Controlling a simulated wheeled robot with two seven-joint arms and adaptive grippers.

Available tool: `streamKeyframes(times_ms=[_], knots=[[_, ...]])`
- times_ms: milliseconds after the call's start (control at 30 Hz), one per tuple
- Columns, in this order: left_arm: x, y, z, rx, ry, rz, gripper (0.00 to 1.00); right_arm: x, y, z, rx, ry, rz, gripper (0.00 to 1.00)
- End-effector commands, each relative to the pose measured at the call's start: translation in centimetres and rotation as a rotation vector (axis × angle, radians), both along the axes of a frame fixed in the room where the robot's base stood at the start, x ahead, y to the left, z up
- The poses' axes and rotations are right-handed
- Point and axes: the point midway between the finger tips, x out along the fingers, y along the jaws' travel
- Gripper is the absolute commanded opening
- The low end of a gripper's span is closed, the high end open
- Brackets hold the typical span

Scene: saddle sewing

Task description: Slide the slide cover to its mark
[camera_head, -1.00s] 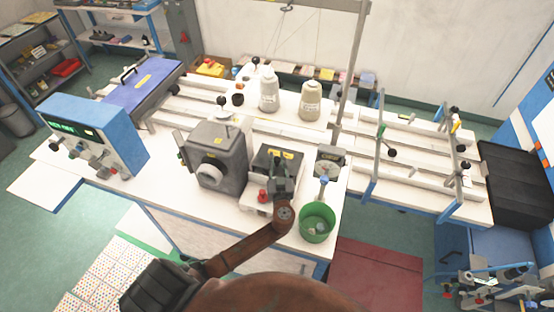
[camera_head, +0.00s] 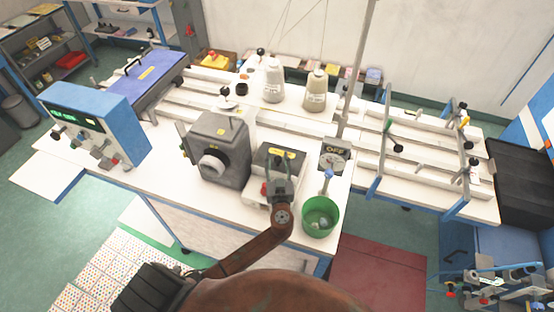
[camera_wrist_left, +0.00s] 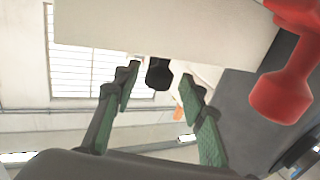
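My left gripper (camera_head: 280,182) is at the front of a dark box with a yellow label (camera_head: 282,155), which sits on a white base (camera_head: 258,193) on the bench. I cannot tell for certain which part is the slide cover. In the left wrist view, my gripper's two green-padded fingers (camera_wrist_left: 160,77) are apart. A black knob (camera_wrist_left: 158,74) shows between their tips, below a pale block (camera_wrist_left: 165,28); I cannot tell whether they touch it. A red knob (camera_wrist_left: 283,92) is right of the fingers. No mark can be made out. My right gripper is not in view.
A grey machine housing (camera_head: 220,145) stands close to the left of the gripper. A green bin (camera_head: 320,217) stands close to its right, by a small dial unit (camera_head: 334,160). Two thread cones (camera_head: 316,92) stand behind. The bench front (camera_head: 175,180) is clear at left.

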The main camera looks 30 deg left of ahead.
Motion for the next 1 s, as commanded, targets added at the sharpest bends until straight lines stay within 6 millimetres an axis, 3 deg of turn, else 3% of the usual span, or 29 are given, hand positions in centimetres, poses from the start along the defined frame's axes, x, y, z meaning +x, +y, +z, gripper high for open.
streamKeyframes(times_ms=[367,800,1000], knots=[[-1.1,-0.6,-0.1,-0.001,0.002,-0.001,0.38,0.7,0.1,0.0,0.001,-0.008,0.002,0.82],[-8.3,-5.1,-0.1,-0.002,0.002,0.000,0.38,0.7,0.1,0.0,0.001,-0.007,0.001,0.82],[-9.9,-6.1,0.0,-0.001,0.001,0.000,0.38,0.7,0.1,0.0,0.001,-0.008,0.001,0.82]])
